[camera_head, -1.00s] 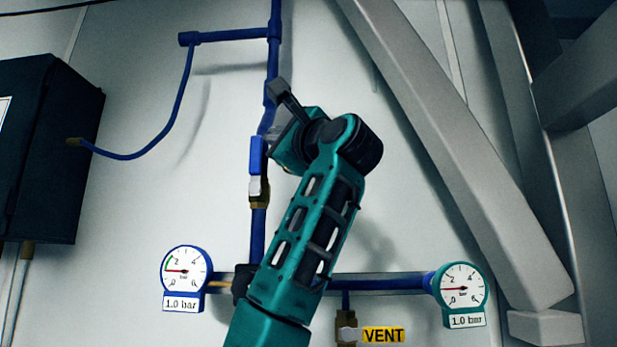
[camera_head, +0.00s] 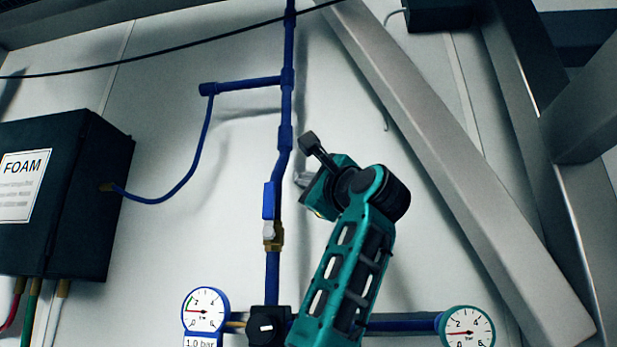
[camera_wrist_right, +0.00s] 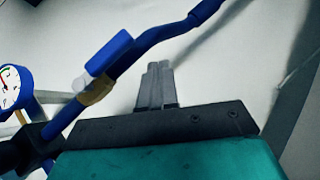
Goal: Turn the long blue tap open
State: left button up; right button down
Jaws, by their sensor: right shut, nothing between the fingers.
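The long blue tap (camera_head: 268,200) is a flat blue lever on a brass valve body (camera_head: 273,240) in the vertical blue pipe. The lever points up, roughly along the pipe. It also shows in the right wrist view (camera_wrist_right: 110,53), left of the fingers. My right gripper (camera_head: 303,179) is to the right of the lever and pipe, around the height of the lever's top, and appears apart from them. In the right wrist view its fingers (camera_wrist_right: 157,70) are together and empty, with bare wall behind. My left gripper is not in view.
A dark FOAM box (camera_head: 65,190) hangs at left. A round gauge (camera_head: 205,309) and a black knob valve (camera_head: 266,325) are below the tap; another gauge (camera_head: 467,328) is at lower right. A grey diagonal beam (camera_head: 450,170) crosses the right side. The wall between pipe and beam is mostly bare.

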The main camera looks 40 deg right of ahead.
jog(key=s+b, duration=0.2)
jog(key=s, duration=0.8)
jog(key=shift+a, duration=0.25)
